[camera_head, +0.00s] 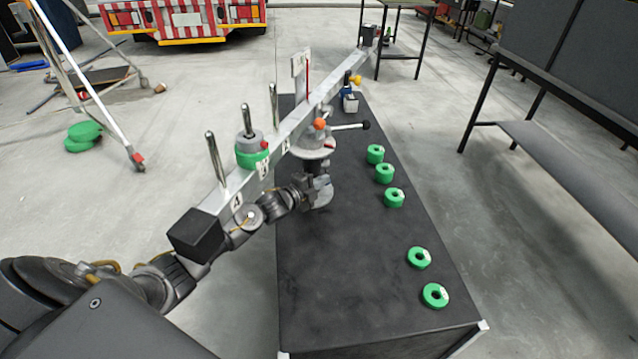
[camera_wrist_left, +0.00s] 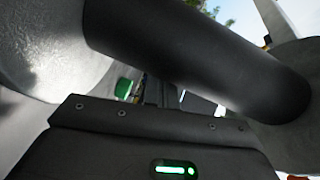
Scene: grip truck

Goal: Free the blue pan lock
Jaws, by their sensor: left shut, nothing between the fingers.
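A metal pan head (camera_head: 316,147) with an orange knob (camera_head: 320,125) and a black-tipped handle (camera_head: 365,125) carries a long silver beam (camera_head: 285,140). I cannot make out the blue pan lock in either view; it may be hidden by the beam or my arm. My left gripper (camera_head: 316,187) is shut and empty, close below the pan head, beside its post. In the left wrist view a thick dark cylinder (camera_wrist_left: 190,60) crosses right in front of the camera, with a pale curved metal surface at left. Contact cannot be told.
The black bench (camera_head: 340,270) holds several green ring weights (camera_head: 420,258) along its right side. A small blue-and-white item (camera_head: 350,103) stands at its far end. The beam bears upright pegs and a green-and-grey weight stack (camera_head: 252,152).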

